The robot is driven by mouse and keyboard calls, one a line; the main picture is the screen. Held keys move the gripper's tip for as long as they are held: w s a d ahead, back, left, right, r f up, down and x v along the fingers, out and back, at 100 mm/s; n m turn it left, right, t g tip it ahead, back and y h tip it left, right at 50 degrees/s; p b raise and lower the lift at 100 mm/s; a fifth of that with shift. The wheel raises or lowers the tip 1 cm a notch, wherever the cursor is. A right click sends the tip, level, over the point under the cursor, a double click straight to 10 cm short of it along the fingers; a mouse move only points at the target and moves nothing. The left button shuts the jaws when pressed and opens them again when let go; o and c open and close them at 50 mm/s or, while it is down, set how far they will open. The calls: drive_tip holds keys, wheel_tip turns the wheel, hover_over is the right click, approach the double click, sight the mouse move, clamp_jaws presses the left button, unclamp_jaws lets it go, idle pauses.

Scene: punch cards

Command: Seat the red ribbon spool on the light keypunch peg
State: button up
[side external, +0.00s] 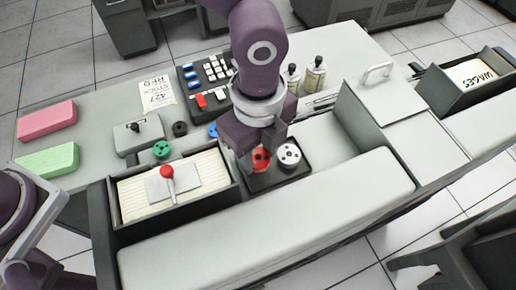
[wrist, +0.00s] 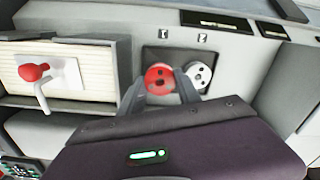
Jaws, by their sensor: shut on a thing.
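The red ribbon spool (wrist: 158,77) is round with dark holes in its face. In the wrist view it sits between the two fingertips of my gripper (wrist: 160,90), which is shut on it. In the side view the red spool (side external: 261,158) shows partly behind the fingers of my gripper (side external: 254,163), over a dark square tray (side external: 268,181). I cannot tell whether it touches the tray. A white spool (side external: 289,155) is close on its right; it also shows in the wrist view (wrist: 201,72). I cannot make out the light peg.
A card box (side external: 218,206) with a red-knobbed lever (side external: 167,172) stands left of the tray. Green (side external: 162,149), black (side external: 180,128) and blue (side external: 213,130) round pieces lie behind it. A keypad (side external: 207,80) and two bottles (side external: 314,74) stand farther back. A raised grey housing (side external: 375,125) is right.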

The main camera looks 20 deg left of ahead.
sight(257, 163)
drive_tip(key=shift+f, duration=0.25)
drive_tip(key=shift+f, duration=0.4)
drive_tip(key=shift+f, duration=0.3)
idle(0.4)
drive_tip(key=shift+f, duration=0.2)
drive_tip(key=shift+f, duration=0.25)
idle(0.6)
drive_tip(key=o, duration=1.4)
drive_tip(key=shift+o, duration=0.7)
drive_tip(key=shift+s+f, duration=0.1)
drive_tip(key=shift+o, duration=0.2)
